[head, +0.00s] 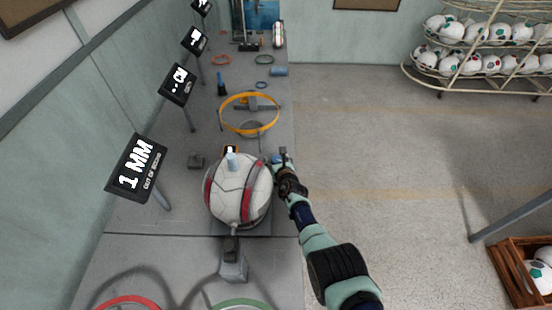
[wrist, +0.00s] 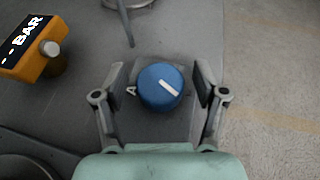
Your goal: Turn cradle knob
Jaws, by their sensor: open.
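The cradle knob (wrist: 160,88) is a round blue knob with a white pointer line on its top, on a grey base in the wrist view. A small white mark stands on the base at its left. My gripper (wrist: 159,85) is open, one finger on each side of the knob, with a gap showing on both sides. In the head view my gripper (head: 282,156) is at the right edge of the bench, beside the ball, and the knob (head: 276,159) shows as a small blue patch, partly hidden by it.
A white, red and grey ball (head: 240,192) sits on the bench left of my gripper. An orange gauge (wrist: 38,48) reading BAR stands left of the knob. A yellow ring (head: 222,112) stands farther back. Black display signs (head: 137,167) line the left side.

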